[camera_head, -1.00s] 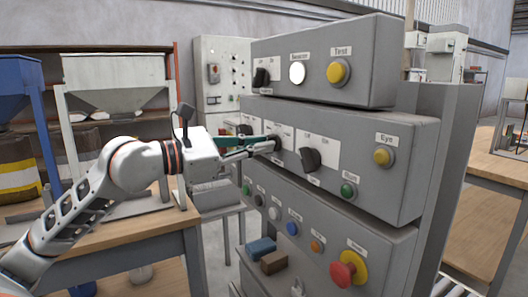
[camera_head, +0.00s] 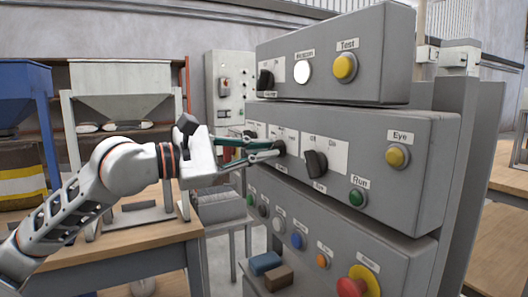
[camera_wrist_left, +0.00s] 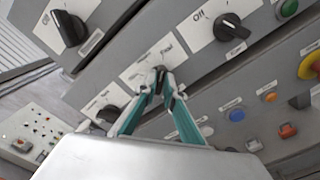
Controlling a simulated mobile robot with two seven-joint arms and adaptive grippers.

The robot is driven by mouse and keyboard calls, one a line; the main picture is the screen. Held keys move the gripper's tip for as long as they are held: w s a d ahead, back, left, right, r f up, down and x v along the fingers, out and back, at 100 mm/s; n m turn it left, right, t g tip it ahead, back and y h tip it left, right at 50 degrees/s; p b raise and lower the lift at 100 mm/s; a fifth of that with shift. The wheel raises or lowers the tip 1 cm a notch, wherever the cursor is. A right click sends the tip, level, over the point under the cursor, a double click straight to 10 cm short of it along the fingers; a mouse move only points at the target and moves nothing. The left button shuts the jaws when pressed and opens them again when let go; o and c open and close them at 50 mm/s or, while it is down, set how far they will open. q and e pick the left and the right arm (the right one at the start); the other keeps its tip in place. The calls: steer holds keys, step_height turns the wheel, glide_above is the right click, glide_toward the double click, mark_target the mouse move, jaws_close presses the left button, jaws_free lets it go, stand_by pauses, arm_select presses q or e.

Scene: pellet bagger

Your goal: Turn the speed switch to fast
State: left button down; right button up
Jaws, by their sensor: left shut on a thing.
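The speed switch (camera_head: 279,147) is a dark rotary knob on the middle grey control box, with a white label plate above it. The plate (camera_wrist_left: 153,59) also shows in the left wrist view; its right-hand word looks like "Fast". My left gripper (camera_head: 272,150), with green fingers, reaches in from the left and is shut on this knob. In the left wrist view the fingertips (camera_wrist_left: 160,80) close around the knob and hide most of it, so its pointing direction cannot be told. My right gripper is not in view.
An on/off knob (camera_head: 315,163) sits right of the gripper, with the green Run button (camera_head: 357,197) and yellow Eye button (camera_head: 397,156) beyond it. Another knob (camera_wrist_left: 108,114) is close on the left. A red emergency button (camera_head: 358,284) is below.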

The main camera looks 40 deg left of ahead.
arm_select(q)
steer(key=c, duration=2.1)
jaws_free()
steer(key=shift+c, duration=0.2)
steer(key=v, duration=1.2)
